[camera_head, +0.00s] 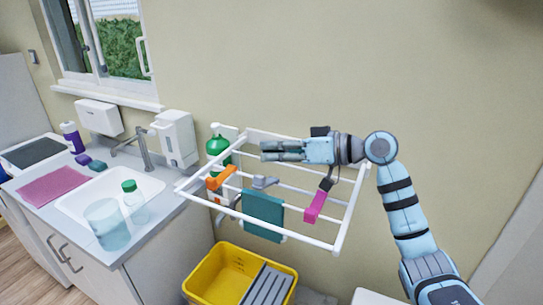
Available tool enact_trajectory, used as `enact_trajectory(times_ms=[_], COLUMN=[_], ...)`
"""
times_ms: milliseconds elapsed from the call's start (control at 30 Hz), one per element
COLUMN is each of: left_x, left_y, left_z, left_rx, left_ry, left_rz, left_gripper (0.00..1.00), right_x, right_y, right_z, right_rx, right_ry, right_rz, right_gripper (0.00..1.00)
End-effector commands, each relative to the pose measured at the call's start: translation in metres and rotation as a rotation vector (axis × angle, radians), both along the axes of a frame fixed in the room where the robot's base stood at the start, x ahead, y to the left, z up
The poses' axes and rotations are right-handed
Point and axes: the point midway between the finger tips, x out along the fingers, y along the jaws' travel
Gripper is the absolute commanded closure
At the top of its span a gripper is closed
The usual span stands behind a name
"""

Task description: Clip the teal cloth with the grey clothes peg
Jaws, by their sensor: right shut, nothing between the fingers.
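The teal cloth (263,216) hangs over a front rail of the white drying rack (318,243). The grey clothes peg (265,182) sits just above the cloth's top edge in the picture. I cannot tell whether it grips the cloth or only a rail. My right gripper (264,151) reaches in from the right and points left above the rack. Its fingers are shut and empty, and appear above and apart from the peg. My left gripper is not in view.
A green bottle (217,146) stands behind the rack's left end. A yellow bucket (207,272) is below; the sink counter (165,215) is left.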

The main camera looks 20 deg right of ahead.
Motion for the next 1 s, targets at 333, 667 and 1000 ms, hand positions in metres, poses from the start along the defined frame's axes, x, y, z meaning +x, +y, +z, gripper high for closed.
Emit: enact_trajectory(times_ms=[333,667,1000], left_x=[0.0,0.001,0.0], left_y=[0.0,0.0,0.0], left_z=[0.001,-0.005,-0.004], left_rx=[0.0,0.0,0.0], left_ry=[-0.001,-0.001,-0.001], left_rz=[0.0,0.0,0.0], left_gripper=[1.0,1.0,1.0], right_x=[-0.007,-0.01,-0.011], right_y=[0.007,0.013,0.015], right_z=[-0.025,-0.033,-0.032], right_rx=[0.001,-0.06,-0.093], right_ry=[-0.001,-0.055,-0.083], right_rz=[0.0,0.001,0.0], right_gripper=[1.0,1.0,1.0])
